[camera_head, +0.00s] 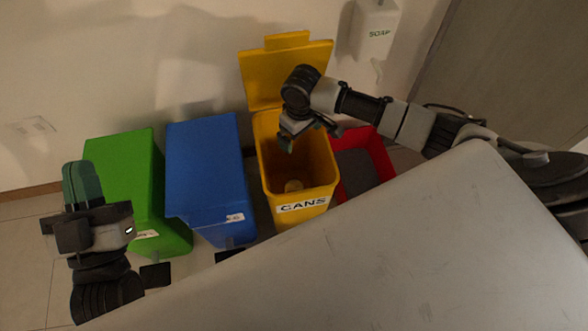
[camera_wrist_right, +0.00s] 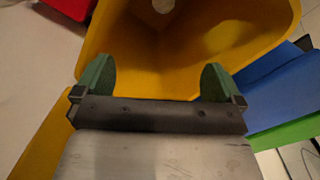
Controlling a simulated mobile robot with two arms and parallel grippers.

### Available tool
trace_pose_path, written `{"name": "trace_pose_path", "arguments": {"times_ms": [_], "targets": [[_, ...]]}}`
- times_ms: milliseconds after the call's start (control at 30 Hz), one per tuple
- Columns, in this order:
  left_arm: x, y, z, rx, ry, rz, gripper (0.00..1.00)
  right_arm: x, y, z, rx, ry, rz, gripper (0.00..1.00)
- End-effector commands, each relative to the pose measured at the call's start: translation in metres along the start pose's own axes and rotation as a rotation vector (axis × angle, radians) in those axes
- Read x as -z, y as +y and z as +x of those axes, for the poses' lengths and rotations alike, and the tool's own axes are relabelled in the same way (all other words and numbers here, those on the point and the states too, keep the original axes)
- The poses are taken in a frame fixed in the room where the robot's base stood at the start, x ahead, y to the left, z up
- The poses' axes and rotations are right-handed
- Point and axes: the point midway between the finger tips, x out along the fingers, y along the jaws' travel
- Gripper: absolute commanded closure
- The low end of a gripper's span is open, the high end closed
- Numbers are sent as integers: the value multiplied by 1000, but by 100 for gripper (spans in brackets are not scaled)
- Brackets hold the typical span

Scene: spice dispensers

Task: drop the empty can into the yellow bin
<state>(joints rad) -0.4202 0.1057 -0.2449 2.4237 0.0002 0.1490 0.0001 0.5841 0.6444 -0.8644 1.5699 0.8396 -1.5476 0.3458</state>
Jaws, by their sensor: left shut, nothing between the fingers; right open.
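The yellow bin (camera_head: 321,172), labelled "CANS", stands with its lid raised against the wall. A small pale round object (camera_head: 293,186), seemingly the can, lies at the bottom inside it. A pale round shape (camera_wrist_right: 163,5) also shows inside the yellow bin (camera_wrist_right: 225,40) at the top edge of the right wrist view. My right gripper (camera_head: 287,143) is over the bin's opening, pointing down. In the right wrist view its two green fingers (camera_wrist_right: 157,78) are spread apart with nothing between them. My left gripper (camera_head: 82,183) is at the far left, shut and empty, near the green bin.
A closed blue bin (camera_head: 205,165) and a closed green bin (camera_head: 122,180) stand left of the yellow one. An open red bin (camera_head: 378,151) stands right of it. A grey surface (camera_head: 370,255) fills the foreground. A soap dispenser (camera_head: 374,28) hangs on the wall.

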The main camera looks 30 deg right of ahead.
Motion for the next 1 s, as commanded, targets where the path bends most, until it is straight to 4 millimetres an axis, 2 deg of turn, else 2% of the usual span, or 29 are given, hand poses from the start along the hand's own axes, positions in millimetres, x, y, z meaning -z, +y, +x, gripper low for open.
{"name": "trace_pose_path", "arguments": {"times_ms": [33, 267, 600, 800, 1000], "targets": [[-4, -1, 1, 2, -55, 3, 100, 0, 0, -8, 0, 2, 1, 1], [-34, -7, -6, 15, -309, 12, 100, 0, 0, -32, -1, 2, 0, 1], [-70, -14, -32, 36, -667, 20, 100, 0, 0, -66, 0, 1, 0, 1], [-81, -18, -47, 44, -800, 22, 100, 0, 0, -78, 0, 1, 0, 1], [-85, -18, -52, 47, -844, 22, 100, 0, 0, -81, 0, 0, 0, 1]]}}
